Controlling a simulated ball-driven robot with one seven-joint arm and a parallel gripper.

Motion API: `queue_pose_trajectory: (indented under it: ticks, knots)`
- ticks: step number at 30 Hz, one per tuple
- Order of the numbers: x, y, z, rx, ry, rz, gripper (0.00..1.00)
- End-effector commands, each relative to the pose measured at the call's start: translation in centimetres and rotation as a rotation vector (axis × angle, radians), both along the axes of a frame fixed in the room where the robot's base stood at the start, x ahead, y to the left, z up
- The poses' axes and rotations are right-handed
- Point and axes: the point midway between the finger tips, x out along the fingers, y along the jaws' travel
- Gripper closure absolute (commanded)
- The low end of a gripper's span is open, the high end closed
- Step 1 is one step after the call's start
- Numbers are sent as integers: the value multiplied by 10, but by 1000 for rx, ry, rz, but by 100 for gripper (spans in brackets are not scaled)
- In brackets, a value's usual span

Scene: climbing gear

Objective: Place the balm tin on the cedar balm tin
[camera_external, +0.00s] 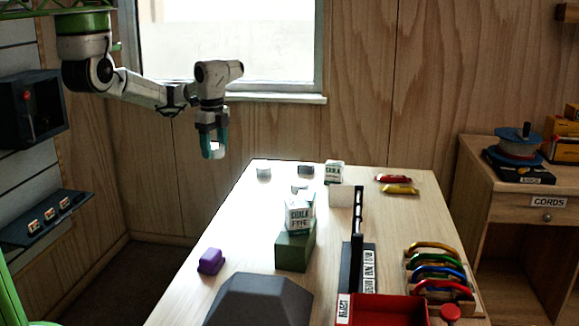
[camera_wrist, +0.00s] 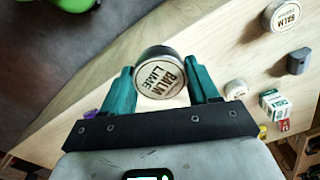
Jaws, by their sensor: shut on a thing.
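My gripper (camera_external: 214,152) is shut on a round balm tin (camera_external: 216,150), held in the air left of the table's far end. In the wrist view my gripper (camera_wrist: 162,88) has a teal finger on each side of this tin (camera_wrist: 162,76), whose label reads BALM LIME. Another balm tin (camera_external: 264,172) stands on the table's far left corner, apart from my gripper. It also shows at the top right of the wrist view (camera_wrist: 283,15); its label reads BALM, with a second line too small to read surely.
A grey block (camera_external: 305,170), another light tin (camera_external: 299,187) and a chalk box (camera_external: 335,172) stand near that tin. A green block (camera_external: 295,248) bears a chalk packet (camera_external: 299,214). A tall black divider (camera_external: 357,225) stands mid-table. The table's left side is mostly bare.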

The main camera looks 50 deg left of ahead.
Motion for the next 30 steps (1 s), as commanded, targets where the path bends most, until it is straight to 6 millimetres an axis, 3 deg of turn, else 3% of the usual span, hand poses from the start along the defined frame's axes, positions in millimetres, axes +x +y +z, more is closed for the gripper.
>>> queue_pose_trajectory:
  ticks: [6,13,22,30]
  knots:
    - [42,42,13,1,-2,584,72]
    - [68,78,23,-2,-2,1030,72]
    - [91,89,20,-5,4,1199,72]
    - [151,88,-4,0,-1,1198,72]
